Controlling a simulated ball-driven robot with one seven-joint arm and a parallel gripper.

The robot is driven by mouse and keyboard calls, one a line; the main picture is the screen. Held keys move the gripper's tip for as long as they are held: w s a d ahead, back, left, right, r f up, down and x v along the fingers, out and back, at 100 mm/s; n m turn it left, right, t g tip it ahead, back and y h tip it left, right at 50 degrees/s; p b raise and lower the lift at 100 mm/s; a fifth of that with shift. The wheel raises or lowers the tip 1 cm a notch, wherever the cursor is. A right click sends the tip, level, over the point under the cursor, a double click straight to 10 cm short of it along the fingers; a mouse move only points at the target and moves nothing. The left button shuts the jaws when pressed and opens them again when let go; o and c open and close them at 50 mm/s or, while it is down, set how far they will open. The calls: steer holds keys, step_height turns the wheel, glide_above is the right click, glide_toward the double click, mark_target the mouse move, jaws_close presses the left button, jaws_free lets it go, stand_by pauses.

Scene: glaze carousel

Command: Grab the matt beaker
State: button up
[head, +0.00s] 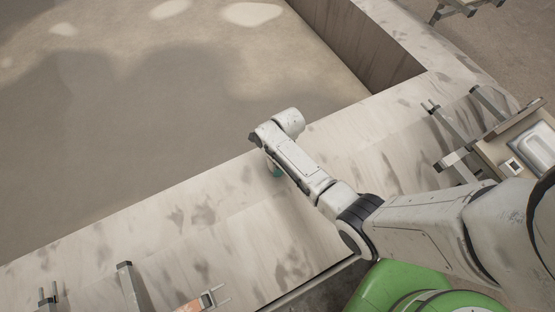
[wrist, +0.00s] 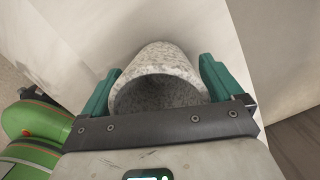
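A speckled grey-white beaker (wrist: 158,62) with a matt surface shows in the wrist view, its open mouth facing the camera. My gripper (wrist: 163,72) has its two green fingers on either side of the beaker. The fingers lie very close to its sides, and I cannot tell whether both touch it. In the head view my gripper (head: 277,172) is mostly hidden behind the wrist, over the pale ledge. The beaker is hidden behind my arm there.
The pale stained ledge (head: 190,215) runs diagonally, with a sunken grey-brown floor (head: 150,110) beyond it. Metal brackets stand on the ledge at the lower left (head: 130,285) and at the right (head: 455,135). A tan tray-like fixture (head: 510,130) is at the far right.

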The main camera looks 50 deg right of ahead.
steer(key=c, duration=1)
